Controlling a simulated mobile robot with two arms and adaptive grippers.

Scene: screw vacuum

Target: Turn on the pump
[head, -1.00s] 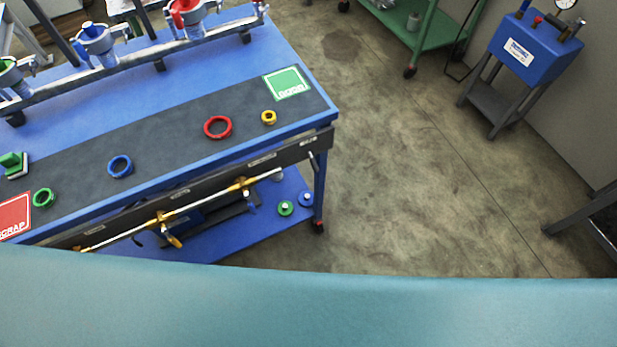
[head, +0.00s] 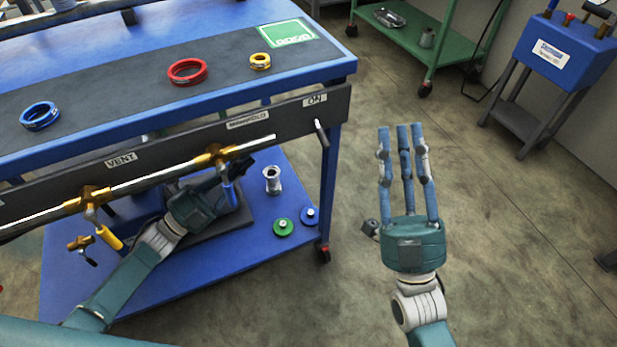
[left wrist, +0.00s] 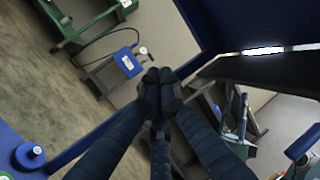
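In the head view, a small lever (head: 321,133) sticks out of the bench's front rail below the ON label (head: 314,100). My left gripper (head: 222,175) is under the bench front, left of the lever and beside a blue valve handle (head: 228,187); its fingers are partly hidden there. In the left wrist view, its fingertips (left wrist: 159,85) come together, with nothing seen between them. My right gripper (head: 402,128) is open and empty, fingers pointing up, right of the bench and apart from the lever. No pump is clearly identifiable.
A brass-fitted pipe (head: 150,181) with hanging valve handles runs along the bench front. The lower shelf (head: 262,222) holds green (head: 284,227) and blue (head: 310,215) discs. A green cart (head: 440,45) and blue machine (head: 560,45) stand behind.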

